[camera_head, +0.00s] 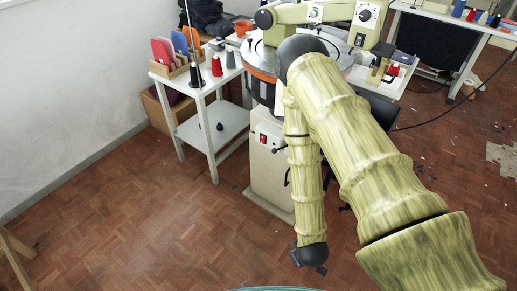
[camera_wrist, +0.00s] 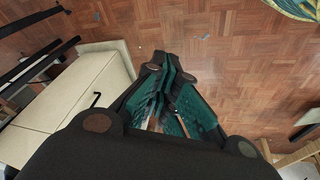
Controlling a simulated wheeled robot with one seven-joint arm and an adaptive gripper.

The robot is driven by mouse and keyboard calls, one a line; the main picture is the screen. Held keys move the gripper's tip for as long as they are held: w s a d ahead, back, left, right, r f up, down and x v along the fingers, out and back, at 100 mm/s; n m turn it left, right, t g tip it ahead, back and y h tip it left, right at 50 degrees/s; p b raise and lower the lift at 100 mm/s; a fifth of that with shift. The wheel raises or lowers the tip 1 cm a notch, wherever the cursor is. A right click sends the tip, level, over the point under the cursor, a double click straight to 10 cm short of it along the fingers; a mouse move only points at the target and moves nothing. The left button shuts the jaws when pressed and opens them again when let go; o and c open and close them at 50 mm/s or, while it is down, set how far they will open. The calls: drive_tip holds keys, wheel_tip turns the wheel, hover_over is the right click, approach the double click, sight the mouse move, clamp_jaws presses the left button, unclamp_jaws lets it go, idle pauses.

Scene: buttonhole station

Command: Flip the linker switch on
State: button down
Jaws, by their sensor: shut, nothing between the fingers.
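The linker is a machine with a round metal dial on a cream cabinet (camera_head: 268,172), partly hidden behind my arm. A small red switch (camera_head: 262,139) on a pale plate sits on the cabinet's front, near its top. I cannot tell its position. My gripper (camera_wrist: 172,72) has dark fingers with teal inner pads, shut and empty, over bare floor. In the head view the dark end of my arm hangs low, in front of the cabinet and below and right of the switch, apart from it. The cabinet (camera_wrist: 75,85) also shows at left in the wrist view; the switch does not.
A white side table (camera_head: 200,95) with thread cones and coloured cards stands left of the cabinet. A thin black handle (camera_head: 287,177) sticks out from the cabinet front. Another white table (camera_head: 450,18) stands at the back right. The parquet floor (camera_head: 150,225) at left front is clear.

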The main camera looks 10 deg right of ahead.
drive_tip(key=w+a+n+t+b, duration=0.25)
drive_tip(key=w+n+t, duration=0.45)
drive_tip(key=w, duration=1.5)
drive_tip(key=w+a+r+n+t+b, duration=0.1)
drive_tip(key=w+a+r+n+t, duration=0.1)
drive_tip(key=w, duration=0.5)
drive_tip(key=w+a+r+n+t+b, duration=0.2)
drive_tip(key=w+r+n+t, duration=0.2)
drive_tip(key=w, duration=0.4)
drive_tip(key=shift+w+r+h, duration=0.25)
drive_tip(key=shift+r+h, duration=0.05)
drive_tip(key=shift+r, duration=0.05)
drive_tip(key=p, duration=0.1)
approach(262, 139)
drive_tip(key=w+a+f, duration=0.2)
drive_tip(key=w+a, duration=0.2)
drive_tip(key=a, duration=0.1)
drive_tip(key=shift+w+d+f+p, duration=0.15)
drive_tip(key=shift+w+d+p, duration=0.15)
drive_tip(key=shift+w+d, duration=0.45)
drive_tip(key=shift+w+d+f+p, duration=0.15)
drive_tip(key=shift+w+d+p, duration=0.1)
drive_tip(key=shift+w+d, duration=0.5)
drive_tip(key=shift+s, duration=0.1)
